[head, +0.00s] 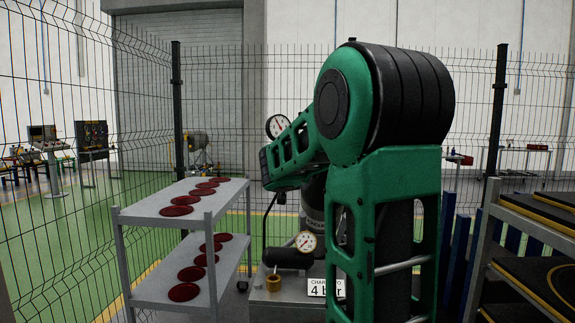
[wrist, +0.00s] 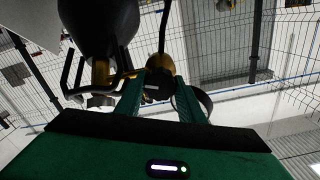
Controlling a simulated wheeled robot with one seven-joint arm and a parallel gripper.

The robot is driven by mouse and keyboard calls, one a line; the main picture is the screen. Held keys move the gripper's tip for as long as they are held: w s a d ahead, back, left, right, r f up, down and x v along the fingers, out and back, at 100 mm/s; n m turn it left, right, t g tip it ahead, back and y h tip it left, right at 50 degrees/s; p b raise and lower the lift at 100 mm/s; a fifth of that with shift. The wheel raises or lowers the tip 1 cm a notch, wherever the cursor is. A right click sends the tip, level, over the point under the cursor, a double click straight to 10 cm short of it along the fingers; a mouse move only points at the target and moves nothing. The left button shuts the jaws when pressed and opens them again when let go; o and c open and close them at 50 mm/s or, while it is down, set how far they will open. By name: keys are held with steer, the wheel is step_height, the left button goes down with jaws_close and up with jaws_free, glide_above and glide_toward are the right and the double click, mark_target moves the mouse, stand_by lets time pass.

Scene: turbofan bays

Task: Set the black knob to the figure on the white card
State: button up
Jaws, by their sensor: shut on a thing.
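The white card (head: 325,288) stands low in the head view, its right part against my arm; it reads "CHARGE TO 4 bar", partly covered. In the wrist view my gripper (wrist: 161,92) has its two green fingers closed on a dark piece, which I take to be the black knob (wrist: 158,84), in front of a brass fitting (wrist: 161,63). A small pale mark shows between the fingers. My arm hides the knob and gripper in the head view. A lower dial gauge (head: 306,241) and an upper dial gauge (head: 277,127) show; their figures are too small to read.
A grey two-tier cart (head: 140,213) with several dark red discs stands at left. A rack with black, yellow-edged shelves (head: 545,215) stands close at right. Wire fencing (head: 220,125) runs behind. A dark rounded vessel (wrist: 98,25) and bent pipe are close to the fingers.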

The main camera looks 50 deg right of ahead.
steer(key=o, duration=1)
steer(key=shift+o, duration=0.2)
steer(key=shift+a, duration=0.15)
steer(key=v, duration=1)
steer(key=shift+s+a, duration=0.2)
steer(key=shift+f, duration=0.15)
